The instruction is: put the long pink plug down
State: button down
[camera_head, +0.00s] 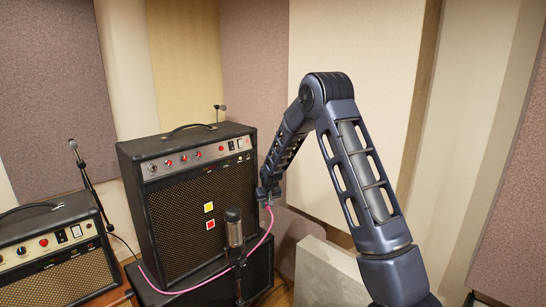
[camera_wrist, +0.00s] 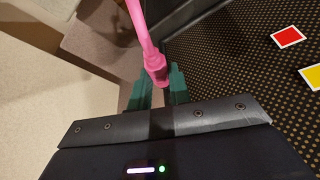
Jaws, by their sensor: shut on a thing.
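The long pink plug (camera_wrist: 157,66) is between the green fingertips of my gripper (camera_wrist: 159,85) in the wrist view, and my gripper is shut on it. A pink cable runs from the plug toward the top of that view. In the head view, my gripper (camera_head: 268,192) is at the right edge of the large black amp (camera_head: 192,205), up off the floor. The pink cable (camera_head: 225,274) hangs below it and curves left along the amp's base. The plug itself is small and partly hidden by my gripper there.
A microphone (camera_head: 234,228) stands in front of the large amp. A smaller amp (camera_head: 55,252) and another microphone stand (camera_head: 88,180) are at left. A pale grey block (camera_head: 328,272) stands at right. Padded panels line the walls. Red and yellow squares mark the amp's grille.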

jog(key=s+d+f+m, duration=0.1)
jog(key=d+f, duration=0.4)
jog(key=d, duration=0.5)
jog(key=s+d+f+m+h, duration=0.1)
jog(key=s+d+f, duration=0.3)
jog(key=d, duration=0.6)
jog(key=s+d+f+m, duration=0.2)
jog(key=d+f, duration=0.4)
jog(key=d, duration=0.5)
jog(key=shift+s+f, duration=0.15)
jog(key=shift+s, duration=0.35)
